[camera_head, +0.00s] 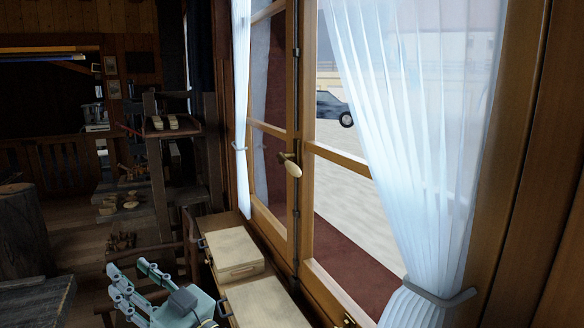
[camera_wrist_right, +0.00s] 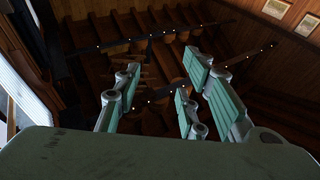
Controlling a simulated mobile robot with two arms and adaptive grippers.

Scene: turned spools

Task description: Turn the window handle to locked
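The window handle (camera_head: 291,166) is a small pale brass-coloured lever on the upright middle post of the wooden window. Its grip slants down to the right from a dark mount, neither fully upright nor level. My right gripper (camera_head: 127,279), with pale green finger pads, is low and left of the handle in the head view, well apart from it. Its fingers are spread, and it is empty. In the right wrist view the open fingers (camera_wrist_right: 160,92) show against a dark wooden background, with no handle in sight. My left gripper is in neither view.
A pale wooden box (camera_head: 233,252) sits below the window, between my right gripper and the handle. A white curtain (camera_head: 415,130) hangs at the right, tied back. A narrow curtain (camera_head: 241,70) hangs left of the window. A rack (camera_head: 170,130) stands farther left.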

